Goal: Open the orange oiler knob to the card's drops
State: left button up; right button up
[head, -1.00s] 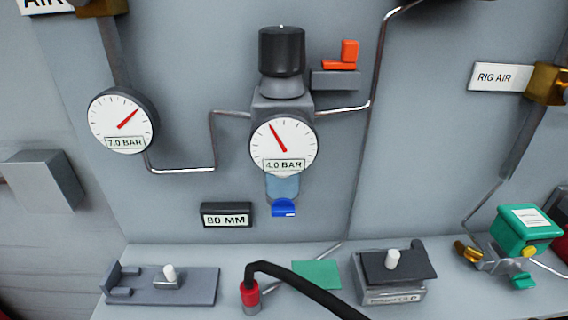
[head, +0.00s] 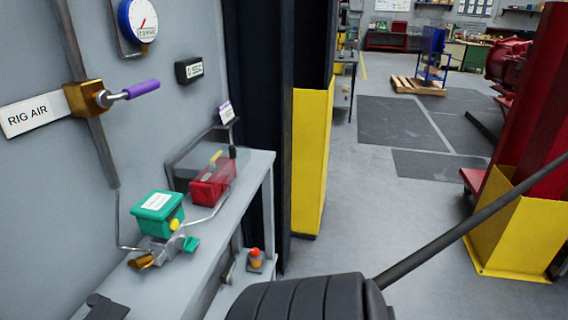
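A small orange-and-red piece (head: 255,258) on a grey base stands low, beside the bench's right end. I cannot tell whether it is the oiler knob. A red box-like unit (head: 212,182) with a yellow part on top sits on the bench below the card. Neither gripper is in view.
The bench (head: 205,272) runs along the grey wall, holding a green box (head: 158,212) with pipes. A purple-handled brass valve (head: 104,98) and RIG AIR sign (head: 36,115) are on the wall. A yellow-based column (head: 311,160) stands beyond; a dark ribbed shape (head: 300,300) fills the bottom.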

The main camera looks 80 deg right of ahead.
aim_at(254, 252)
jog(key=z, duration=2.4)
